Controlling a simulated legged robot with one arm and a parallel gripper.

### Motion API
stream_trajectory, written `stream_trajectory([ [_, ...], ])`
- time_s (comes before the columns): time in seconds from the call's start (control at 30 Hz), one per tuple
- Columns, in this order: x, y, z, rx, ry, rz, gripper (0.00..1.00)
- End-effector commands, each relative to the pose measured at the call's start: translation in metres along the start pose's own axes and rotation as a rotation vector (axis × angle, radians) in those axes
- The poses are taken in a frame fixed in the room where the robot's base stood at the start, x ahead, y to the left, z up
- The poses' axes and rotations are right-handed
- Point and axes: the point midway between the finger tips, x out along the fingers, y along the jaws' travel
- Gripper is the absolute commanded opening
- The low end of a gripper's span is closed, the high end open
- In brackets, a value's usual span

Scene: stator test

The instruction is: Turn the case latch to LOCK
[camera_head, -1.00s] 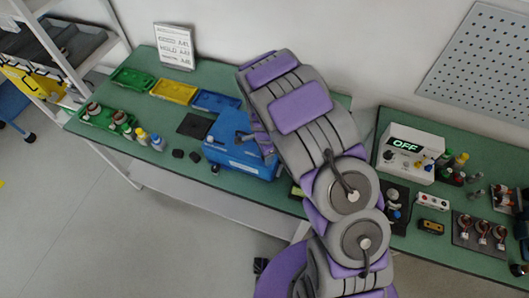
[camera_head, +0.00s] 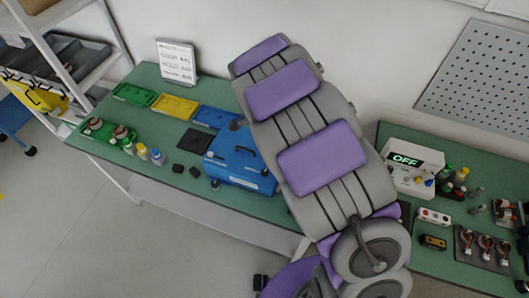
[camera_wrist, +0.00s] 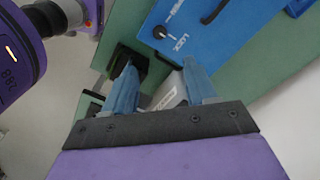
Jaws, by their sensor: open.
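The blue case (camera_head: 235,160) sits on the green bench left of my arm in the head view. In the wrist view its blue face (camera_wrist: 225,45) fills the top right, with a white LOCK label (camera_wrist: 181,44) and another white marking partly legible above it. A small dark round latch knob (camera_wrist: 160,32) sits beside LOCK; its exact pointing is unclear. My gripper (camera_wrist: 159,63) is open and empty, its two blue fingers apart, appearing just below the knob in the picture, with no visible contact. My arm hides the gripper in the head view.
Green, yellow (camera_head: 175,106) and blue trays lie behind the case, with a dark pad (camera_head: 194,140) to its left. Several bottles (camera_head: 142,151) stand further left. A power unit (camera_head: 412,166) reading OFF stands right of my arm.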

Motion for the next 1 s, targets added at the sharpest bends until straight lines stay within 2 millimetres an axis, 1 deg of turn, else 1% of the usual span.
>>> stream_trajectory([
  [0.03, -0.007, -0.001, 0.000, 0.000, 0.001, -0.004, 0.57],
  [0.1, -0.014, -0.002, 0.000, -0.001, 0.002, -0.005, 0.57],
  [0.2, -0.019, -0.002, 0.000, -0.001, 0.002, -0.005, 0.57],
  [0.8, -0.021, -0.001, 0.000, -0.002, 0.002, -0.003, 0.57],
  [0.9, -0.024, 0.005, -0.004, -0.015, 0.004, -0.001, 0.57],
  [1.0, -0.032, 0.019, -0.012, -0.048, 0.006, 0.005, 0.57],
])
